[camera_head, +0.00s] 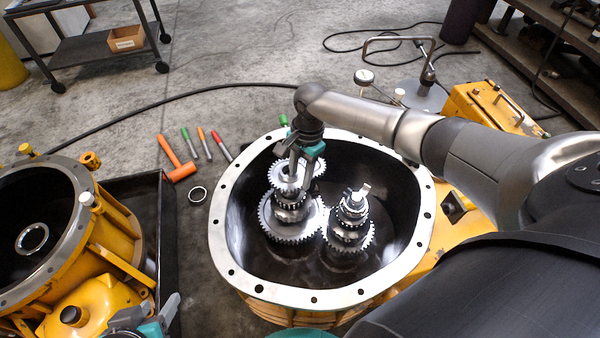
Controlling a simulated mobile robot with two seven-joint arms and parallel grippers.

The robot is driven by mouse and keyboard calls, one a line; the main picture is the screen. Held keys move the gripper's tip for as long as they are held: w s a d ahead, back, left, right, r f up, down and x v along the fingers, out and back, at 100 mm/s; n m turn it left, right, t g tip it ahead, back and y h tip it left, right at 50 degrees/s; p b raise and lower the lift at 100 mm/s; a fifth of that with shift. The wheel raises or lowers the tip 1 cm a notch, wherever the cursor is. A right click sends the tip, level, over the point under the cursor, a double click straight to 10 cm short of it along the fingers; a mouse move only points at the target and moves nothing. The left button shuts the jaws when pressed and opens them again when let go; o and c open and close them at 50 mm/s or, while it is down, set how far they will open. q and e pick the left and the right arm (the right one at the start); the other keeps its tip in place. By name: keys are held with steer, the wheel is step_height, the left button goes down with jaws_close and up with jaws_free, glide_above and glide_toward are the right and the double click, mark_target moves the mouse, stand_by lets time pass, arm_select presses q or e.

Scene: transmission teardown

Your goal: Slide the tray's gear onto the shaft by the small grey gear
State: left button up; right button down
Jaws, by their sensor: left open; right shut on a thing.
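Two gear stacks stand on shafts inside the open housing (222,250). The left stack has a large gear (292,227) low down and smaller gears above it. My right gripper (304,163) reaches down over this stack and is shut on a toothed grey gear (283,178) at its top. Whether that gear is fully around the shaft is hidden by the fingers. The right stack (349,225) has smaller grey gears and a bright fitting on top. My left gripper (150,322) is open and empty at the bottom left, partly cut off by the frame.
A black tray (166,235) lies between the housing and a yellow casing (110,235) at left. My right arm spans the housing's right side.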

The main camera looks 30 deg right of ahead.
steer(key=shift+f, duration=0.25)
steer(key=c, duration=0.8)
jaws_free()
steer(key=shift+r, duration=0.1)
steer(key=o, duration=0.4)
steer(key=shift+o, duration=0.3)
steer(key=shift+s, duration=0.1)
steer(key=o, duration=0.3)
steer(key=shift+o, duration=0.2)
step_height(320, 180, up, 8)
steer(key=p, duration=1)
